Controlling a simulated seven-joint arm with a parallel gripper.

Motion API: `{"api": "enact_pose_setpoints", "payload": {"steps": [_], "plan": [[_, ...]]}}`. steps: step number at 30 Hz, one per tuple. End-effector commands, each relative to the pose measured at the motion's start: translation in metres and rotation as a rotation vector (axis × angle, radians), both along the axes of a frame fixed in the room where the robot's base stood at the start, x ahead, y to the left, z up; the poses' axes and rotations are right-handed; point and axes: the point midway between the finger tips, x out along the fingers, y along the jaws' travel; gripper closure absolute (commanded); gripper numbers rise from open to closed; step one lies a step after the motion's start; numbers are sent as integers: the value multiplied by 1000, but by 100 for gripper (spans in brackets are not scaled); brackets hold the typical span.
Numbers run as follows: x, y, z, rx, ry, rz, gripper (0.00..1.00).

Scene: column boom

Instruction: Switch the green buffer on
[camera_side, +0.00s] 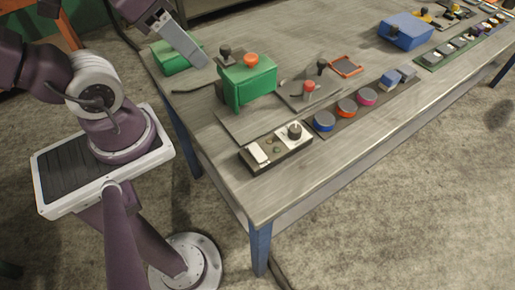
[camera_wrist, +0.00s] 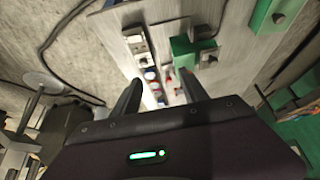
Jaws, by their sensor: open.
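A green box-shaped unit (camera_side: 248,84) stands on the near left part of the bench, with a black knob (camera_side: 225,53) and an orange-red knob (camera_side: 250,60) on top. It also appears in the wrist view as a green body (camera_wrist: 185,52). A second green block (camera_side: 176,57) lies further left, partly behind my gripper. I cannot tell for certain which green thing is the buffer. A control box (camera_side: 275,149) with a white rocker and a round dark knob sits at the front edge. My gripper (camera_side: 203,62) is open and empty, above and left of the green unit, apart from it.
A grey plate with a red button (camera_side: 309,86) and black lever is right of the unit. Blue, orange and pink round buttons (camera_side: 346,106) line the front. A blue box (camera_side: 406,31) stands farther right. Bare bench top (camera_side: 352,150) lies near the front edge.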

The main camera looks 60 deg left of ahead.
Motion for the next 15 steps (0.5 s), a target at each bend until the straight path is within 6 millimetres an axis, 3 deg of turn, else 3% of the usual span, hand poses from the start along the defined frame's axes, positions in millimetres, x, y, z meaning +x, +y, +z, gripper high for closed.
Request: {"api": "enact_pose_setpoints", "payload": {"steps": [6,14,15], "plan": [[0,0,0,0,0,0,48],[0,0,0,0,0,0,99],[0,0,0,0,0,0,100]]}}
